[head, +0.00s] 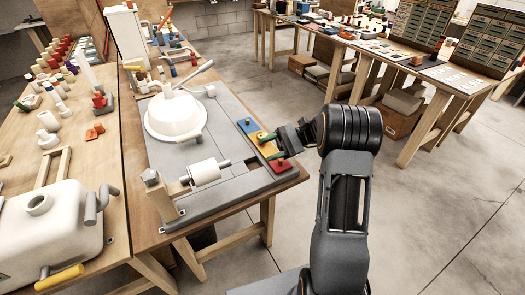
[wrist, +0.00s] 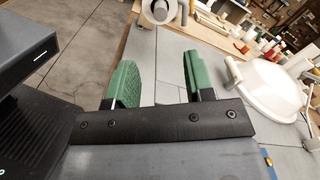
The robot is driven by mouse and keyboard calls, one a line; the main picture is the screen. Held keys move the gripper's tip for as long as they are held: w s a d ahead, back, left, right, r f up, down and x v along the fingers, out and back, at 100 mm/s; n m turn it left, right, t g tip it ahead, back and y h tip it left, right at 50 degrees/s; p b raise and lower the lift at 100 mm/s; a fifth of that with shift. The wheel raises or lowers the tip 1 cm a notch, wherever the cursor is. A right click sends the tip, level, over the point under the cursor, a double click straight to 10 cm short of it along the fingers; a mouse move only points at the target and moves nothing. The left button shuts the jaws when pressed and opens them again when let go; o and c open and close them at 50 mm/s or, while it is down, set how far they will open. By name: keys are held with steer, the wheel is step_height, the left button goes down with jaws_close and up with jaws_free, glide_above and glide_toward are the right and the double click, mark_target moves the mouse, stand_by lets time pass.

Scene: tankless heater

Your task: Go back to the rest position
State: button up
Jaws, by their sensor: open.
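My gripper (head: 268,146) is at the right edge of the workbench, over or near a strip with a blue panel (head: 247,126), a yellow panel (head: 263,137) and a red panel (head: 281,166). I cannot tell whether it touches the strip. In the wrist view my gripper (wrist: 160,78) shows two green fingers spread apart, with nothing between them. My black arm stands upright at the right in the head view.
A white domed unit (head: 172,120) and a white cylinder (head: 205,172) sit on a grey board (head: 228,105). A white tank (head: 50,235) lies on the left bench. The concrete floor (head: 440,215) at right is clear.

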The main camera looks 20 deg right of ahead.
stand_by(0.5)
steer(key=s+a+r+n+h+p, duration=0.3)
steer(key=s+a+r+h, duration=0.15)
steer(key=s+h, duration=0.3)
steer(key=s+d+r+n+t+h+p, duration=0.2)
steer(key=s+n+t+h, duration=0.4)
steer(key=h, duration=0.4)
steer(key=s+r+t+p, duration=0.1)
steer(key=s+p, duration=0.1)
steer(key=shift+s+d+r, duration=0.25)
steer(key=shift+s+d, duration=0.1)
stand_by(1.1)
